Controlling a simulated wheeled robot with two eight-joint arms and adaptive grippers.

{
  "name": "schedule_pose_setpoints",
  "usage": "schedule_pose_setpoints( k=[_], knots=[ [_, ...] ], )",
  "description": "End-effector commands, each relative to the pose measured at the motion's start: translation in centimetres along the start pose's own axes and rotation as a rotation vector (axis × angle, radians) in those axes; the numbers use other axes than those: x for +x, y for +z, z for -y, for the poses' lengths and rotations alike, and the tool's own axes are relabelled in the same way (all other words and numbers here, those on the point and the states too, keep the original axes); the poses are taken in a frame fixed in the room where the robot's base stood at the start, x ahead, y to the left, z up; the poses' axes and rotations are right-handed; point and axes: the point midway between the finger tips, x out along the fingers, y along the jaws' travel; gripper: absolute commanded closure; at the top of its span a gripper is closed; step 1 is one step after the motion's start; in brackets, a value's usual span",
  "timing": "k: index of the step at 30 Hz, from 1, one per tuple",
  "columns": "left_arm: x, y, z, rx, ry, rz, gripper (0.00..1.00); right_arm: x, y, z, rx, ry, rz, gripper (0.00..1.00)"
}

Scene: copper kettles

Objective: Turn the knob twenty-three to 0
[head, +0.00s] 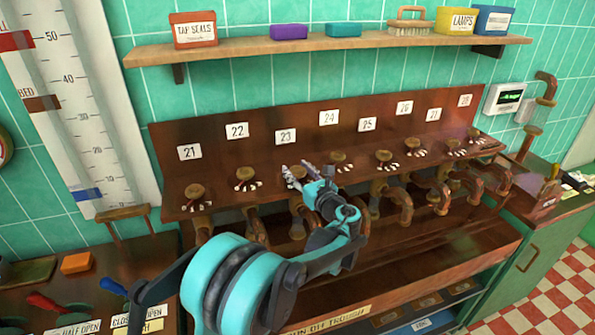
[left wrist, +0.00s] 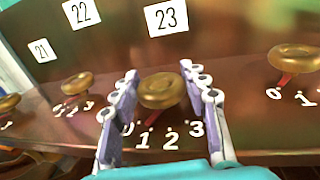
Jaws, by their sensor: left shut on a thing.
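Knob twenty-three (left wrist: 163,92) is a round brass knob below the white label 23 (left wrist: 166,18) on the dark red-brown panel. In the head view the knob (head: 295,173) is partly covered by my gripper. My left gripper (left wrist: 160,73) is shut on this knob, with one finger on its left side and one on its right; it also shows in the head view (head: 302,170). The dial numbers 0, 1, 2 and 3 (left wrist: 170,139) curve below the knob, the 0 partly behind the left finger. My right gripper is out of view.
Knob twenty-two (left wrist: 76,87) is close on the left, and knob twenty-four (left wrist: 293,57) on the right, its red pointer towards 0. Curved copper spouts (head: 398,205) hang below the panel. A wooden shelf (head: 340,44) with boxes runs above.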

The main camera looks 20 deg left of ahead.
Motion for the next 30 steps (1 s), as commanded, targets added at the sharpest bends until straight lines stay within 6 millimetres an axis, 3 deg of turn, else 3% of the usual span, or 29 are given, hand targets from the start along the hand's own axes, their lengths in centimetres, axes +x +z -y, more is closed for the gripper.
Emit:
schedule_pose_setpoints(
  k=[15,26,27,29,30],
  knots=[
    [0.12,0.06,-0.09,0.0,-0.366,0.001,0.85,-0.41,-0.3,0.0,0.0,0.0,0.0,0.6],
    [0.01,0.01,0.04,0.0,-0.391,0.0,0.85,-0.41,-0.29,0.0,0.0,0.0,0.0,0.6],
    [0.0,0.01,0.04,0.0,-0.391,0.0,0.51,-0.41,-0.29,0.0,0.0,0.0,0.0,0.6],
    [0.0,0.01,0.05,0.0,-0.391,0.0,0.35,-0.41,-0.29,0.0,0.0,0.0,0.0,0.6],
    [0.0,0.01,0.04,0.0,-0.391,0.0,0.34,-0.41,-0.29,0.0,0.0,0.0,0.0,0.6]
  ],
)
